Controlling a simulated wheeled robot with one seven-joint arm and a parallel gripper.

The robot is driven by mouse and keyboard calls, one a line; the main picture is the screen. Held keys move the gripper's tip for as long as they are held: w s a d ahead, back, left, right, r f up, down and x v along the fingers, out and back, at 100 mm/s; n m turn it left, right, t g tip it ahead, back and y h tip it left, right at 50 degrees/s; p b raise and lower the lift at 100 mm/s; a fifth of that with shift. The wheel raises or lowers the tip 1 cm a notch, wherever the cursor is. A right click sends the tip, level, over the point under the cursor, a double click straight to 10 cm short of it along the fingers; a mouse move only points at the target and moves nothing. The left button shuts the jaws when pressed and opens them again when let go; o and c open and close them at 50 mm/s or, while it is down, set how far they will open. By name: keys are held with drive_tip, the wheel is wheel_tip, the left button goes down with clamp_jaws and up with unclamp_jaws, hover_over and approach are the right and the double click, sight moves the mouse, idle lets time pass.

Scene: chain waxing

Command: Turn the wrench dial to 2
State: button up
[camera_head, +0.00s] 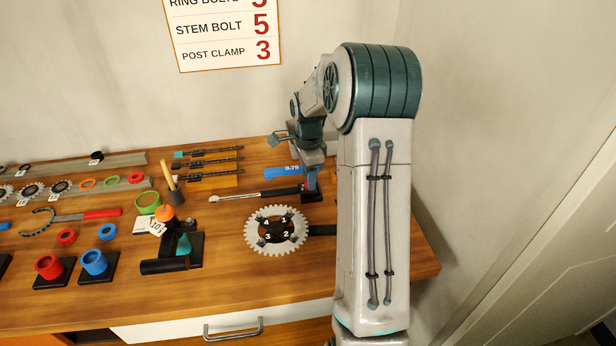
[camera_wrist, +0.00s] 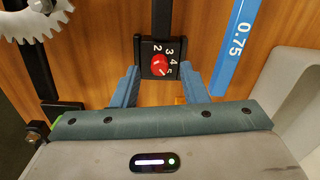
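The wrench (camera_head: 262,194) lies flat on the wooden table in the head view, its silver head to the left and its black handle to the right. In the wrist view, its dial is a red round knob (camera_wrist: 158,66) on a black plate (camera_wrist: 145,44) marked 2, 3, 4 and 5. A small white mark on the knob appears to face the 5. My gripper (camera_wrist: 159,69) is open, with one blue finger on each side of the dial plate. The fingers look apart from the knob. In the head view my gripper (camera_head: 311,180) covers the dial end.
A toothed chainring (camera_head: 277,231) lies just in front of the wrench; its edge also shows in the wrist view (camera_wrist: 30,18). A blue bar marked 0.75 (camera_head: 283,171) lies behind the handle. Several tools and cups stand to the left. A wall (camera_head: 460,130) closes the right side.

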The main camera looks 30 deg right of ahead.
drive_tip(key=shift+f, duration=0.75)
clamp_jaws()
